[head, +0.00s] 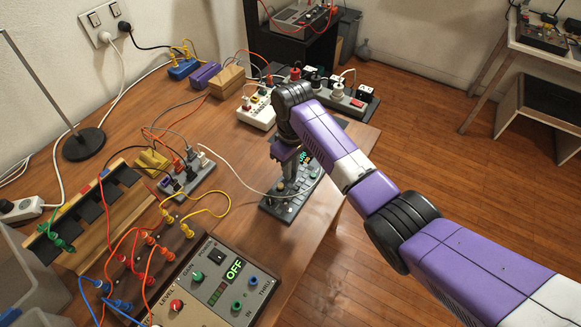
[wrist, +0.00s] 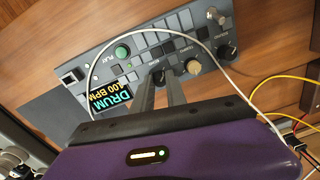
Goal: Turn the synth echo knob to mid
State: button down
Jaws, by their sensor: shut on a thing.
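The synth (head: 268,212) is a dark grey box on the wooden table, partly hidden under my arm. In the wrist view its panel (wrist: 80,57) fills the top, with a display reading DRUM 100 BPM. My gripper (wrist: 158,80) points down at the panel, its two fingers closed around a dark knob that they mostly cover. A green button (wrist: 122,51) lies on the other side. My gripper also shows in the head view (head: 286,188).
A white cable (head: 240,167) runs across the table to the synth and loops over its panel. A white socket box (head: 250,112) stands behind. The table edge is close on the right.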

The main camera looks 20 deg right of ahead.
jog(key=m+p, duration=0.2)
jog(key=shift+r+m, duration=0.2)
jog(key=shift+m, duration=0.2)
jog(key=m+p, duration=0.2)
jog(key=m, duration=0.1)
jog(key=shift+m, duration=0.3)
jog(key=m+p, duration=0.2)
jog(key=m, duration=0.4)
jog(key=shift+f+p, duration=0.1)
jog(key=shift+p, duration=0.25)
jog(key=m, duration=0.4)
jog(key=shift+t+p, duration=0.3)
jog(key=shift+p, duration=0.05)
jog(key=m, duration=0.3)
jog(key=shift+m, duration=0.3)
jog(key=m, duration=0.6)
jog(key=shift+f, duration=0.1)
jog(key=shift+m+h, duration=0.3)
jog(key=c, duration=1.3)
grip_release()
jog(key=shift+c, duration=0.2)
